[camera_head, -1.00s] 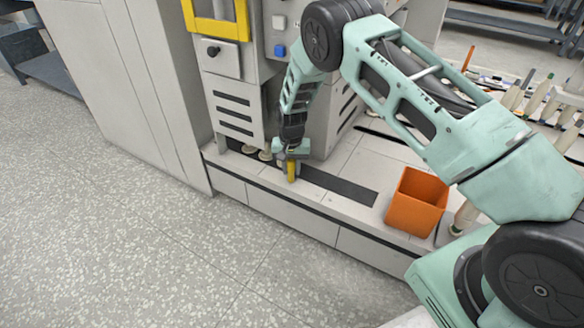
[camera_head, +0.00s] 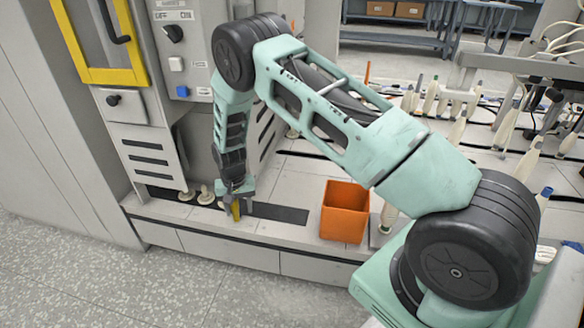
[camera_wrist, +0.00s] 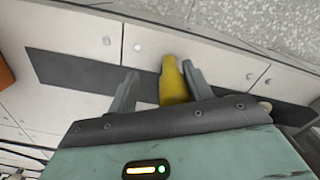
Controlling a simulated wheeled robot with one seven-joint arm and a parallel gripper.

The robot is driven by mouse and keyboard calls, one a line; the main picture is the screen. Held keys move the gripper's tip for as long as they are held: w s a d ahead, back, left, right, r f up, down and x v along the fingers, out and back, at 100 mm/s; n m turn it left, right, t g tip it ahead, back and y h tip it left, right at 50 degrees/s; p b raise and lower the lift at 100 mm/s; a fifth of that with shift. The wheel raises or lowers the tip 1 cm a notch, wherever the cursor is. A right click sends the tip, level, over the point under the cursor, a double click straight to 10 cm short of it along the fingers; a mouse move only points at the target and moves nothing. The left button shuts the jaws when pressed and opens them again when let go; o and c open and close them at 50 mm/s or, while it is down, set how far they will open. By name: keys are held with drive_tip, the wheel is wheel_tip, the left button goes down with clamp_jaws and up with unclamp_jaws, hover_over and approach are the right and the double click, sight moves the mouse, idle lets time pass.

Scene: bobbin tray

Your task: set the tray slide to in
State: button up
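A yellow upright piece (camera_head: 236,209), which looks like the handle of the tray slide, stands at a dark strip (camera_head: 280,213) along the machine's low front ledge. My gripper (camera_head: 234,200) points down over it. In the wrist view the yellow piece (camera_wrist: 172,82) is between the two fingers of my gripper (camera_wrist: 159,72). It is close to or touching the right finger, with a clear gap to the left finger. The fingers are apart. The lower end of the yellow piece and any tray joined to it are hard to make out.
An orange bin (camera_head: 344,212) stands on the ledge to the right of my gripper. Pale round bobbin bases (camera_head: 206,195) are just left of it. A grey cabinet with a knobbed drawer (camera_head: 128,107) and yellow-framed door rises behind. The speckled floor in front is clear.

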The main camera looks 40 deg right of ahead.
drive_tip(key=s+d+b, duration=0.1)
drive_tip(key=s+d, duration=0.2)
drive_tip(key=s, duration=0.1)
drive_tip(key=s+d+b, duration=0.1)
drive_tip(key=s+d, duration=0.2)
drive_tip(key=s, duration=0.1)
drive_tip(key=s+d+b, duration=0.1)
drive_tip(key=s+d, duration=0.3)
drive_tip(key=s, duration=0.1)
drive_tip(key=shift+f, duration=0.15)
wheel_tip(320, 180, up, 21)
drive_tip(key=s+a+p, duration=0.1)
drive_tip(key=p, duration=0.7)
drive_tip(key=shift+s+a+n+p, duration=0.3)
drive_tip(key=shift+s+a, duration=0.1)
drive_tip(key=f+n+b, duration=0.2)
drive_tip(key=f, duration=0.5)
drive_tip(key=w+d+f+n+b, duration=0.1)
drive_tip(key=f+n+b, duration=0.1)
drive_tip(key=f, duration=0.5)
drive_tip(key=w+f+n+b, duration=0.1)
drive_tip(key=f+n+b, duration=0.1)
drive_tip(key=f+b, duration=0.2)
drive_tip(key=shift+w+d+f+n, duration=0.1)
drive_tip(key=shift+d+f+n, duration=0.05)
drive_tip(key=shift+f, duration=0.65)
drive_tip(key=shift+w+d+f+n, duration=0.1)
drive_tip(key=shift+f+n, duration=0.05)
drive_tip(key=shift+f, duration=0.65)
drive_tip(key=shift+c, duration=0.3)
